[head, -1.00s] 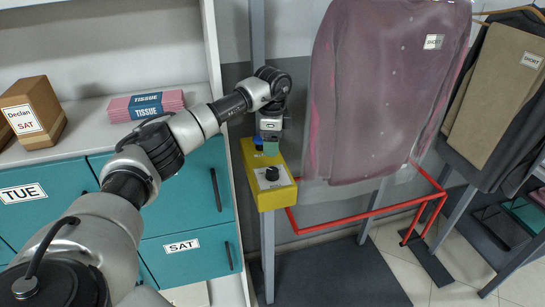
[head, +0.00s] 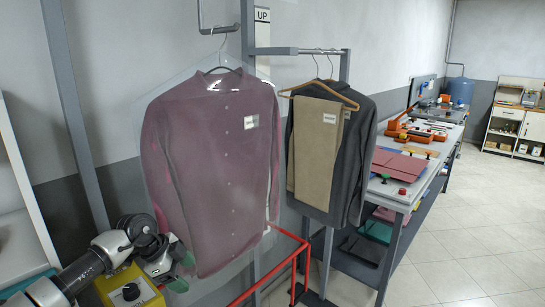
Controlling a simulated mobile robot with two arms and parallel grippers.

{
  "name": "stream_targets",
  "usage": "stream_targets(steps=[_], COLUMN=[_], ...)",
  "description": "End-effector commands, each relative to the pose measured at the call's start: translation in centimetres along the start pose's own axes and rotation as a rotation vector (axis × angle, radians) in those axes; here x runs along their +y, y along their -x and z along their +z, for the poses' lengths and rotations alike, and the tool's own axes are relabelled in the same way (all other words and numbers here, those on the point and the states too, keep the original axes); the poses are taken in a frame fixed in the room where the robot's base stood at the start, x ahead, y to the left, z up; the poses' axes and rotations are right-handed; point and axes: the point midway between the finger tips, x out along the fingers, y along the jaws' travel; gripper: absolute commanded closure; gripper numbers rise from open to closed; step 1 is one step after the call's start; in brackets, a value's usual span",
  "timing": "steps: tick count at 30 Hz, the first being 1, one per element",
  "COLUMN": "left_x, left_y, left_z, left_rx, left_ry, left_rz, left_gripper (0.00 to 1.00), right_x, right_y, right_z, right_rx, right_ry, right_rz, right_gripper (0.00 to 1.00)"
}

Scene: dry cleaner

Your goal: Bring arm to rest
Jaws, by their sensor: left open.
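My left arm comes in at the bottom left. Its open gripper (head: 178,280) hangs beside the yellow control box (head: 148,288), near the lower left edge of the bagged mauve shirt (head: 215,170). I see nothing held between its fingers. Whether it touches the shirt's clear cover I cannot tell. The box has a black knob (head: 131,291) on a pale plate. My right gripper is not in view.
The shirt hangs from a grey rail, with tan trousers (head: 317,150) and a dark garment (head: 358,160) behind. A red rail (head: 272,280) runs below. A long workbench (head: 403,195) stands to the right. The tiled floor (head: 480,220) at right is clear.

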Motion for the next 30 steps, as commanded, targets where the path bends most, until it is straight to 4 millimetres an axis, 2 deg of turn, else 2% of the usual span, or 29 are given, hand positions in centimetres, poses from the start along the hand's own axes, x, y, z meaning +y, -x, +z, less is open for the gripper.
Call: stream_targets(steps=[1, 3, 6, 9, 12, 14, 16, 20, 23, 25, 27, 30], left_x=[1.4, 3.0, 5.0, 6.3, 7.1, 7.4, 7.9, 9.9, 13.1, 16.2, 19.4, 23.5], left_y=[-2.6, -4.6, -5.3, -4.4, -2.7, -1.8, -1.1, -1.1, -2.3, -3.4, -4.4, -5.4], left_z=[-3.1, -7.7, -13.1, -16.5, -17.4, -16.7, -15.0, -9.9, -5.2, -2.3, 0.0, 2.0], left_rx=[0.147, 0.373, 0.663, 0.888, 1.024, 1.054, 1.038, 0.874, 0.656, 0.482, 0.324, 0.151], left_ry=[-0.076, -0.162, -0.205, -0.156, -0.021, 0.094, 0.252, 0.577, 0.816, 0.958, 1.060, 1.148], left_rz=[-0.020, -0.097, -0.256, -0.459, -0.684, -0.814, -0.952, -1.125, -1.157, -1.122, -1.056, -0.945], left_gripper=[0.32, 0.32, 0.32, 0.32, 0.32, 0.32, 0.32, 0.32, 0.32, 0.32, 0.32, 0.32], right_x=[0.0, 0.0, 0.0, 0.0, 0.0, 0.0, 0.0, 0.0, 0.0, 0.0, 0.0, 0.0], right_y=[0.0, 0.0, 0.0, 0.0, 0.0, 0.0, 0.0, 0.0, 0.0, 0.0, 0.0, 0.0], right_z=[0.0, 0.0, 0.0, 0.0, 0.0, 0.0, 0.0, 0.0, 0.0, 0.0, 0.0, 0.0], right_rx=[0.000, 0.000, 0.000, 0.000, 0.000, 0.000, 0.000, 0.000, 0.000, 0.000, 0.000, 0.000], right_ry=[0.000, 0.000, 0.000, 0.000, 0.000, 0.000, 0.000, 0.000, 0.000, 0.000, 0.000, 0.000], right_rz=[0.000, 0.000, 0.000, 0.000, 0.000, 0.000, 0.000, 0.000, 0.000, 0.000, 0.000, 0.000], right_gripper=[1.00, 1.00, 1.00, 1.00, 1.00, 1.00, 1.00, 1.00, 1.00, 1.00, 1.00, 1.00])
